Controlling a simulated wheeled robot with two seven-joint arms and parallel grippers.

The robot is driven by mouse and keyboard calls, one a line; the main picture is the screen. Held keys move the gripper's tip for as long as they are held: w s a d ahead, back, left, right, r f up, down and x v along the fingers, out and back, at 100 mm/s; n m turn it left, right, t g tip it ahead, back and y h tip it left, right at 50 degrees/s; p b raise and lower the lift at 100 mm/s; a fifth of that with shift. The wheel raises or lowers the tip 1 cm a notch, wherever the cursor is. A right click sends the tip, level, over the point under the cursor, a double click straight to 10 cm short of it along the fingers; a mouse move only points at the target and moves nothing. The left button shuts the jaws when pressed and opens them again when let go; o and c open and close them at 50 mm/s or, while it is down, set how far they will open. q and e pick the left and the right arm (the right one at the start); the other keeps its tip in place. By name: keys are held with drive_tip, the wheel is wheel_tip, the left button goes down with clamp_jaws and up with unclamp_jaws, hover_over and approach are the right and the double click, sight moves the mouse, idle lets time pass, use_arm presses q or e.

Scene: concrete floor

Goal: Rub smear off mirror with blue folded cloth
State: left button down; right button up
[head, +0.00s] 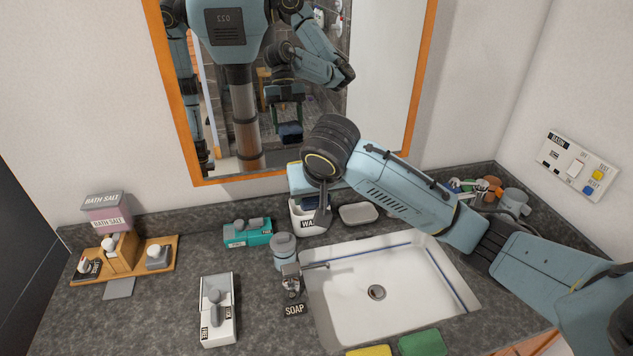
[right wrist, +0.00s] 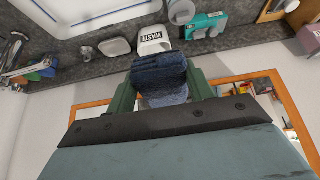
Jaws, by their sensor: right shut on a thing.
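The orange-framed mirror (head: 386,70) hangs on the wall behind the counter; it also shows in the right wrist view (right wrist: 96,106). I cannot make out a smear on its visible glass. My right gripper (right wrist: 162,85) is shut on the blue folded cloth (right wrist: 158,68), which sits between its green fingers. In the head view my right gripper (head: 308,188) is in front of the mirror's lower edge, above the white waste bin, mostly hidden by my wrist. I cannot tell whether the cloth touches the glass. My left gripper is not directly in view.
The waste bin (head: 310,222), a jar (head: 284,250) and a teal box (head: 247,233) stand below the mirror. The sink (head: 350,300) is in front, with a soap dispenser (head: 291,283) at its left. Bath salt boxes (head: 107,212) stand left; cups (head: 513,201) stand right.

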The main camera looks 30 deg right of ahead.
drive_tip(key=shift+w+d, duration=0.3)
drive_tip(key=shift+w, duration=0.75)
drive_tip(key=shift+w+d, duration=0.25)
drive_tip(key=shift+w, duration=0.85)
drive_tip(key=shift+w+d, duration=0.3)
drive_tip(key=shift+w, duration=0.75)
drive_tip(key=shift+o, duration=1.4)
drive_tip(key=shift+c, duration=1.4)
drive_tip(key=shift+w+d, duration=0.15)
drive_tip(key=shift+w, duration=0.5)
